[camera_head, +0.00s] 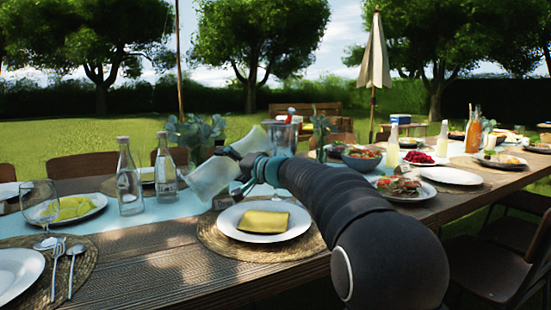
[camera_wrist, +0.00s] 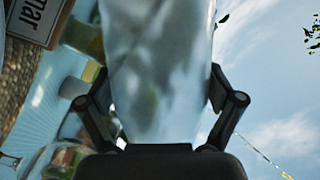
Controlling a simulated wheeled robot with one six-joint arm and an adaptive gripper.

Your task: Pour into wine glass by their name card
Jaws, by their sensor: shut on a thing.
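My gripper (camera_head: 240,168) is shut on a pale, translucent vessel (camera_head: 208,180), which it holds tilted above the table, its lower end toward the left. In the wrist view the vessel (camera_wrist: 160,65) fills the space between the two fingers. I cannot tell its contents or whether anything flows out. An empty-looking wine glass (camera_head: 39,203) stands upright at the far left, apart from the vessel. In the wrist view a name card (camera_wrist: 38,18) shows at the upper left, with only the letters "mar" readable.
Two clear bottles (camera_head: 128,185) (camera_head: 166,178) stand between the wine glass and the vessel. A plate with a yellow napkin (camera_head: 263,221) lies below my gripper. Spoons and a fork (camera_head: 67,262) lie at the left. Food dishes (camera_head: 400,187) crowd the right side.

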